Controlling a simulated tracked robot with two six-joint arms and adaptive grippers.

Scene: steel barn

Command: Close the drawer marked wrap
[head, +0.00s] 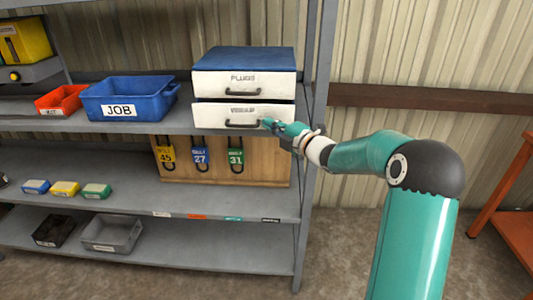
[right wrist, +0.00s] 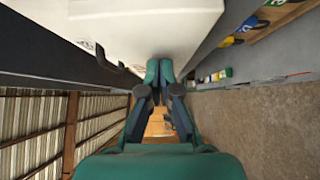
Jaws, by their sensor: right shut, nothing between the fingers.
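The drawer marked wrap (head: 212,116) is the lower white drawer of a two-drawer cabinet on the shelf; its lettering is blurred. It stands out a little from the cabinet, with a dark gap above its front. Its dark handle (head: 243,123) is in the middle of the front. My right gripper (head: 267,123) is shut and empty, with its tips at the right part of the drawer front, just right of the handle. In the right wrist view the shut fingers (right wrist: 160,72) are close by the white drawer front (right wrist: 140,30); I cannot tell if they touch. My left gripper is not in view.
The upper drawer, marked plugs (head: 243,84), is shut. A blue JOB bin (head: 155,92) stands left of the cabinet. A shelf upright (head: 322,75) stands close to its right. Padlocks hang on a wooden board (head: 262,165) below. An orange table (head: 505,215) is at right.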

